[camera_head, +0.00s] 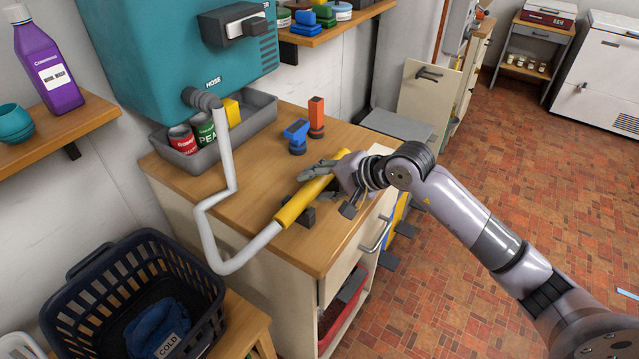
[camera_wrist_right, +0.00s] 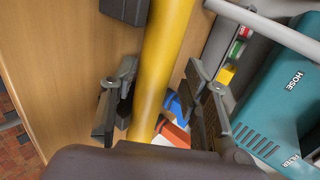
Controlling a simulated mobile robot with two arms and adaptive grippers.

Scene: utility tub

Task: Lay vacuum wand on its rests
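The yellow vacuum wand (camera_head: 309,197) lies slantwise over the wooden counter, its grey hose (camera_head: 225,165) running to the teal vacuum unit (camera_head: 165,50). It also shows in the right wrist view (camera_wrist_right: 160,60). A dark block that looks like a rest (camera_head: 303,214) is by the wand's hose end; it cannot be told whether the wand sits in it. A second rest is not clearly seen. My right gripper (camera_head: 335,188) is at the wand's far half. In the right wrist view its fingers (camera_wrist_right: 157,100) stand on either side of the wand, with gaps. My left gripper is not seen.
A grey bin (camera_head: 245,118) with cans stands under the unit. A blue item (camera_head: 297,135) and an orange item (camera_head: 316,115) stand behind the wand. A dark laundry basket (camera_head: 130,245) is at lower left. The counter's (camera_head: 265,190) middle is bare.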

